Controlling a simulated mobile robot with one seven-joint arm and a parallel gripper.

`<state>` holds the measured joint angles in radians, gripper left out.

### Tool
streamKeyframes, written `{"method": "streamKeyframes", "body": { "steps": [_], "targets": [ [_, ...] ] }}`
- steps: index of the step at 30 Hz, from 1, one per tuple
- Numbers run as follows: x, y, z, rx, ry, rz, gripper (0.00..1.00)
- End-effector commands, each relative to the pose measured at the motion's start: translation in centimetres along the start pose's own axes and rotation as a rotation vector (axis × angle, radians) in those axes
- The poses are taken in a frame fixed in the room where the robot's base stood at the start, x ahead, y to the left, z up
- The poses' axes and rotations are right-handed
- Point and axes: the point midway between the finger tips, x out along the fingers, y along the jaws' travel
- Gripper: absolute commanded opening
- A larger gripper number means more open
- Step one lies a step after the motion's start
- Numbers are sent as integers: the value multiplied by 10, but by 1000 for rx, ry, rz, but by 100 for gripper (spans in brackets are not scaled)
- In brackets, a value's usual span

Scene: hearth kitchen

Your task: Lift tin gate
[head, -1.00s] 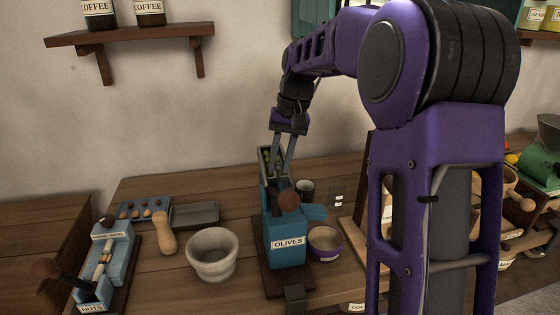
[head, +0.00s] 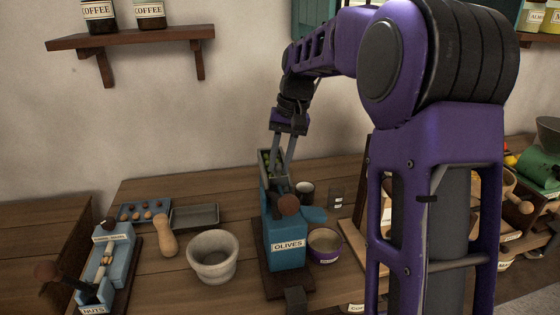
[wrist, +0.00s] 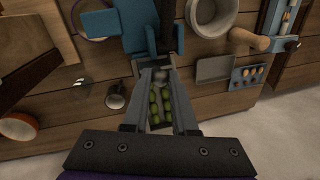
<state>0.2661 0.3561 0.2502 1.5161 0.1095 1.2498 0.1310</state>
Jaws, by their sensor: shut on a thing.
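The blue tin machine labelled OLIVES (head: 287,250) stands upright on a dark wooden base on the counter. A narrow trough of green olives (head: 265,162) runs from its back; its olives also show in the wrist view (wrist: 154,103). My gripper (head: 281,174) reaches down at the back of the machine. In the wrist view, its fingers (wrist: 158,76) straddle the trough and close on a small grey piece (wrist: 160,79) at the trough's machine end, which I take to be the gate. The fingers hide most of it.
A stone mortar (head: 213,258) and wooden pestle (head: 166,236) stand left of the machine. A small bowl (head: 325,245) and dark cup (head: 305,192) are close on its right. A blue NUTS machine (head: 112,264) is at far left. A grey tray (head: 195,217) lies behind the mortar.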

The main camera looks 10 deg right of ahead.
Motion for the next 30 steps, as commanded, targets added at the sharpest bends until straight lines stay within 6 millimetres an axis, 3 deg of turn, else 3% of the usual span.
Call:
{"method": "streamKeyframes", "body": {
  "steps": [3, 13, 14, 18, 30],
  "targets": [
    [-15, -3, 0, 0, 0, 0, 0],
    [-14, -2, 0, 0, 0, 0, 0],
    [-14, -2, 0, 0, 0, 0, 29],
    [-14, -3, 0, 0, 0, 0, 54],
    [-21, -3, -1, 0, 2, 0, 56]
  ]
}}
